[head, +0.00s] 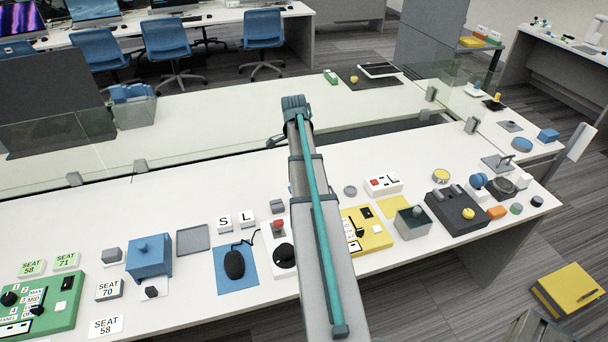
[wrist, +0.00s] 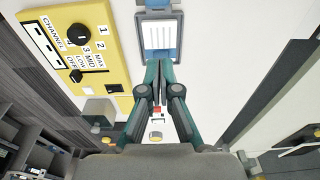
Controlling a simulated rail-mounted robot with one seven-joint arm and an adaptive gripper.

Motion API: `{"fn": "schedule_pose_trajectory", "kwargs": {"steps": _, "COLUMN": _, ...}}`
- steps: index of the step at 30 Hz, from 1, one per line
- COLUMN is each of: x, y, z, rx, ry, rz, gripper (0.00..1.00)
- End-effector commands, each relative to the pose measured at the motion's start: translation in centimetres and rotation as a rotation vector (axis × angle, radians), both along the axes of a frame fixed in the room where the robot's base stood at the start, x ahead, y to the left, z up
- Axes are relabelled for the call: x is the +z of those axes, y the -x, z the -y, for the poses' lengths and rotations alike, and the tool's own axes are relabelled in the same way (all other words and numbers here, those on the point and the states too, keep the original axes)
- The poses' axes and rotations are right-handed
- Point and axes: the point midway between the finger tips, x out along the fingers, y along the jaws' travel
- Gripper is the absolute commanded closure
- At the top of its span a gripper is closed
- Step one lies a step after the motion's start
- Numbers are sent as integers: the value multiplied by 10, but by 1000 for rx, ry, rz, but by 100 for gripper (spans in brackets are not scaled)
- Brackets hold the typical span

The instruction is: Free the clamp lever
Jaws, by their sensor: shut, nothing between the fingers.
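My gripper (wrist: 163,66) is shut and empty in the wrist view, its two teal fingers meeting at the tips. Just beyond the tips is a blue-framed piece (wrist: 160,36) with a white ribbed middle. I cannot tell whether the tips touch it. I cannot pick out the clamp lever with certainty in either view. In the head view my arm stretches up the middle and hides the table behind it, and I cannot make out the fingers. A white plate (head: 281,257) with a red-topped part and a black knob stands just left of my arm.
A yellow channel panel (head: 365,231) is right of my arm; it also shows in the wrist view (wrist: 72,42). Nearby are a grey-green box (head: 415,224), a dark control box (head: 443,218) and a mouse (head: 234,264) on a blue mat. Glass screens (head: 55,145) edge the table behind.

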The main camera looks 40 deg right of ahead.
Motion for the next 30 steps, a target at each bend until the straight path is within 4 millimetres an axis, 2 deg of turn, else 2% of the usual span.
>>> {"fn": "schedule_pose_trajectory", "kwargs": {"steps": 3, "x": 14, "y": -2, "z": -3, "rx": 1, "ry": 0, "rz": 1, "gripper": 100}}
{"fn": "schedule_pose_trajectory", "kwargs": {"steps": 9, "x": 27, "y": -3, "z": -5, "rx": 1, "ry": 0, "rz": 0, "gripper": 100}}
{"fn": "schedule_pose_trajectory", "kwargs": {"steps": 25, "x": 28, "y": -3, "z": -7, "rx": 5, "ry": -2, "rz": -2, "gripper": 100}}
{"fn": "schedule_pose_trajectory", "kwargs": {"steps": 28, "x": 19, "y": -3, "z": -20, "rx": 57, "ry": -22, "rz": -9, "gripper": 100}}
{"fn": "schedule_pose_trajectory", "kwargs": {"steps": 30, "x": 6, "y": -4, "z": -41, "rx": 141, "ry": -54, "rz": -20, "gripper": 100}}
